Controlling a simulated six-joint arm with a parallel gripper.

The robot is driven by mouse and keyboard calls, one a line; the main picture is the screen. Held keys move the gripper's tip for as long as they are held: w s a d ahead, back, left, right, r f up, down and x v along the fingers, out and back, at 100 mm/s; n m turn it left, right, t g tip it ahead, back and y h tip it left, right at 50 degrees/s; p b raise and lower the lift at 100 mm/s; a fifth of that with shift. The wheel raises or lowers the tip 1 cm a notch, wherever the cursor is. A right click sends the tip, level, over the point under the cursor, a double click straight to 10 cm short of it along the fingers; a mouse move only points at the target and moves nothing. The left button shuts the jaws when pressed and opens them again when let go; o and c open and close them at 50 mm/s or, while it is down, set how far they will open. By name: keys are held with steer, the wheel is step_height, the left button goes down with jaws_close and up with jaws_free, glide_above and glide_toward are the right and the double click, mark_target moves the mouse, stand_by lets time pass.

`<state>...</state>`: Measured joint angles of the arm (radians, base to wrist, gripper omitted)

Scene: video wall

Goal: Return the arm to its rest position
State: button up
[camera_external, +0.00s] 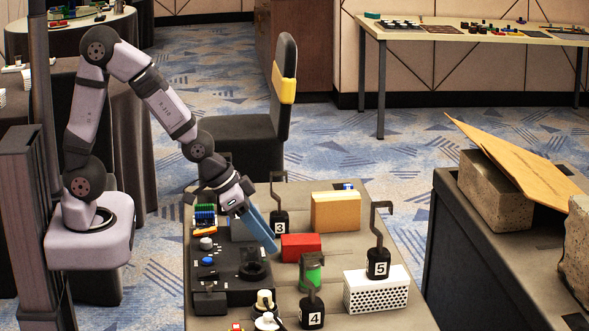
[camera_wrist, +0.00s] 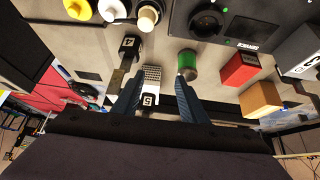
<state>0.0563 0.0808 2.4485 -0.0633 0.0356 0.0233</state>
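My gripper (camera_external: 270,244) has blue fingers and points down and to the right, over the table between the black panel (camera_external: 225,288) and the red block (camera_external: 300,247). In the wrist view my gripper (camera_wrist: 160,82) shows two blue fingers spread apart with nothing held between them. My arm is bent, with its elbow raised high above its base at the left and its forearm reaching down towards the table. I cannot tell the exact height of the fingertips above the table.
Hooked weights marked 3 (camera_external: 279,224), 4 (camera_external: 311,312) and 5 (camera_external: 378,262), a green cylinder (camera_external: 312,272), a wooden block (camera_external: 336,212) and a white perforated box (camera_external: 376,292) crowd the table. A chair (camera_external: 284,85) stands behind it.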

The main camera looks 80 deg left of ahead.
steer(key=s+a+r+g+p, duration=0.1)
steer(key=s+g, duration=0.2)
steer(key=s, duration=0.6)
steer(key=s+a+r+g+p, duration=0.1)
steer(key=s+g, duration=0.2)
steer(key=s, duration=0.6)
steer(key=shift+a+r+g+p, duration=0.15)
steer(key=shift+g+p, duration=0.15)
